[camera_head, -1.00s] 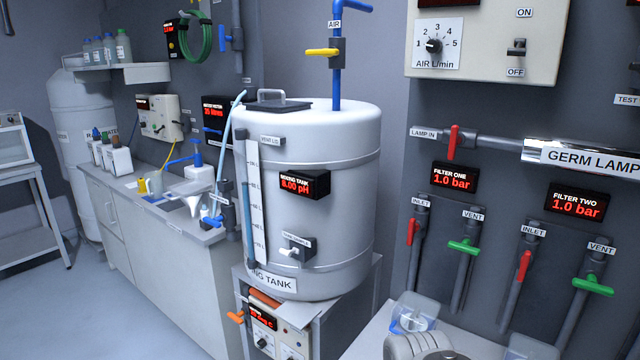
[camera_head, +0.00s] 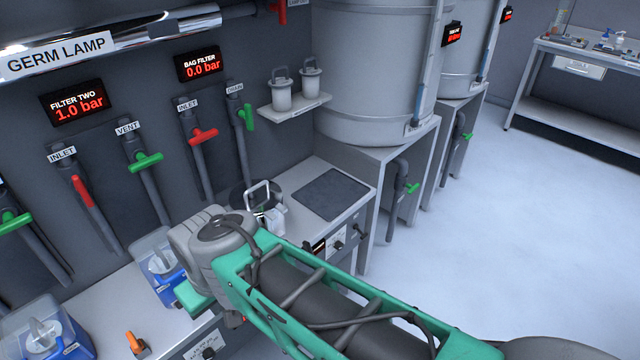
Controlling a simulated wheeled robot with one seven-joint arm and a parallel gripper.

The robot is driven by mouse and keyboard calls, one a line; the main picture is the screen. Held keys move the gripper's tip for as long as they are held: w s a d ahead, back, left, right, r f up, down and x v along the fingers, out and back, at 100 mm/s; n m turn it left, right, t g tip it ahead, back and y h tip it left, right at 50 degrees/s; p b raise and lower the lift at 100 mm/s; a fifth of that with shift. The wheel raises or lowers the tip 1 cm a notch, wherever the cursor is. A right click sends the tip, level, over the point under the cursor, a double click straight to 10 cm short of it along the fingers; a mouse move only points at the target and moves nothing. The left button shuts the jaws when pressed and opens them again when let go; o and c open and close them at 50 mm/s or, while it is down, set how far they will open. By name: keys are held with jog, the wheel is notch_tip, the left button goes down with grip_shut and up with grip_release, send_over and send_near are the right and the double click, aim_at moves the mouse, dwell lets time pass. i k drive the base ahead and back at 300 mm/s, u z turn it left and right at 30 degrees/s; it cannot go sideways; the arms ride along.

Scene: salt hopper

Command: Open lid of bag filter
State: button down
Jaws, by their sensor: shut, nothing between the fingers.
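The bag filter stands under the display labelled BAG FILTER (camera_head: 201,66), which reads 0.0 bar. Only its top shows, a dark round lid with a pale upright loop handle (camera_head: 258,189), partly covered by my arm. The lid appears to be down, but its edge is mostly hidden. My green and grey arm reaches in from the lower right and bends just left of the lid. I cannot make out my gripper; it seems hidden behind the arm. Small pale parts show between the arm and the lid, and I cannot tell what they are.
A red INLET valve (camera_head: 203,136) and a green DRAIN valve (camera_head: 247,116) are on the wall behind. A dark mat (camera_head: 332,194) lies clear on the bench at right. A shelf (camera_head: 295,108) holds two small lidded pots. Blue filter units stand left. Open floor lies right.

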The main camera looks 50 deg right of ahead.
aim_at(260, 197)
jog(key=z, duration=1.75)
jog(key=i, duration=0.5)
jog(key=u, duration=2.3)
